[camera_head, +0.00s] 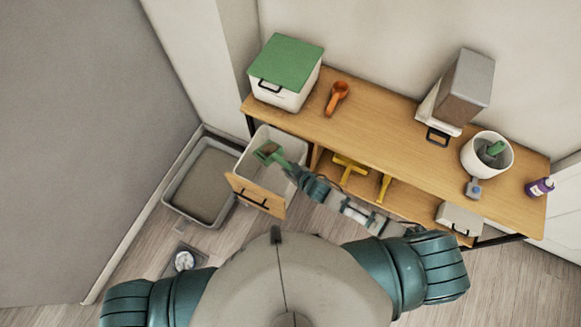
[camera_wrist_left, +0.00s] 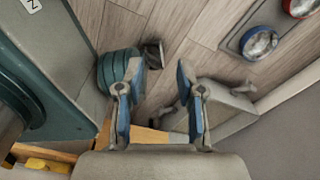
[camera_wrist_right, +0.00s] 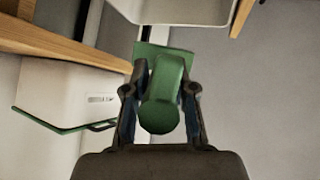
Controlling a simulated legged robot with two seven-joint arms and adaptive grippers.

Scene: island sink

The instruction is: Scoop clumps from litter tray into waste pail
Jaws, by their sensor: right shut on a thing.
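The grey litter tray (camera_head: 176,205) lies on the floor by the left wall, holding a flat brownish bed; I cannot make out clumps. My right gripper (camera_head: 291,170) is shut on the handle of a green scoop (camera_head: 268,151), also seen in the right wrist view (camera_wrist_right: 161,92). The scoop's head is over an open white pull-out bin (camera_head: 262,133) with a wooden front. A small brownish patch shows in the scoop, too small to identify. I cannot tell whether this bin is the waste pail. My left gripper (camera_wrist_left: 161,70) is open and empty, seen only in the left wrist view.
The wooden bench (camera_head: 380,128) bears a green-lidded box (camera_head: 286,72), an orange scoop (camera_head: 337,97), a food dispenser (camera_head: 462,88), a white bucket (camera_head: 481,165) and a purple bottle (camera_head: 540,187). Yellow tools (camera_head: 349,168) sit below. A bowl stand (camera_wrist_left: 262,42) is on the floor.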

